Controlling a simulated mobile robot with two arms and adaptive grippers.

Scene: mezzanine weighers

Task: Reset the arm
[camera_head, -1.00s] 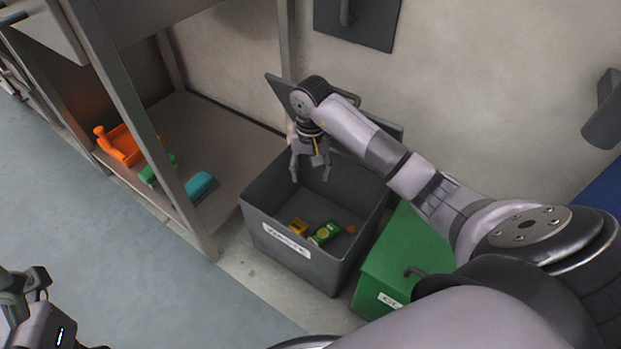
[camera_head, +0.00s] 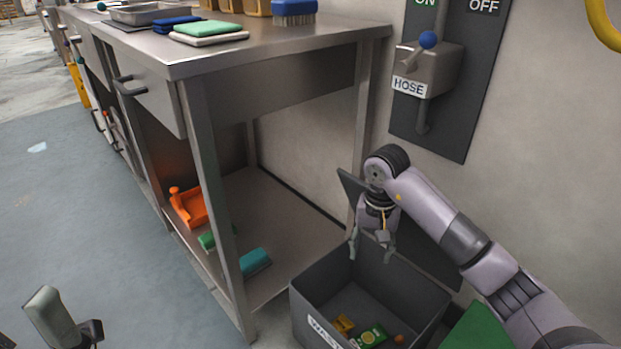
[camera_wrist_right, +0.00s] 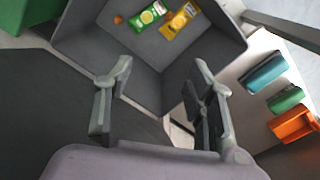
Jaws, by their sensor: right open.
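My right gripper (camera_head: 371,250) is open and empty, pointing down above the grey waste bin (camera_head: 302,305). In the right wrist view the right gripper (camera_wrist_right: 163,100) has its fingers apart with nothing between them. A green packet (camera_wrist_right: 147,18), a yellow packet (camera_wrist_right: 179,20) and a small orange-brown item (camera_wrist_right: 118,19) lie inside the bin, below the fingers and apart from them. Part of my left arm (camera_head: 55,320) shows at the lower left in the head view. Its fingers cannot be made out clearly.
A steel table (camera_head: 290,50) with a lower shelf stands left of the bin. An orange dustpan (camera_head: 188,206), a green brush (camera_head: 208,240) and a teal brush (camera_head: 255,262) are on the shelf. A hose valve panel (camera_head: 440,125) is on the wall. A green bin (camera_head: 482,328) stands to the right.

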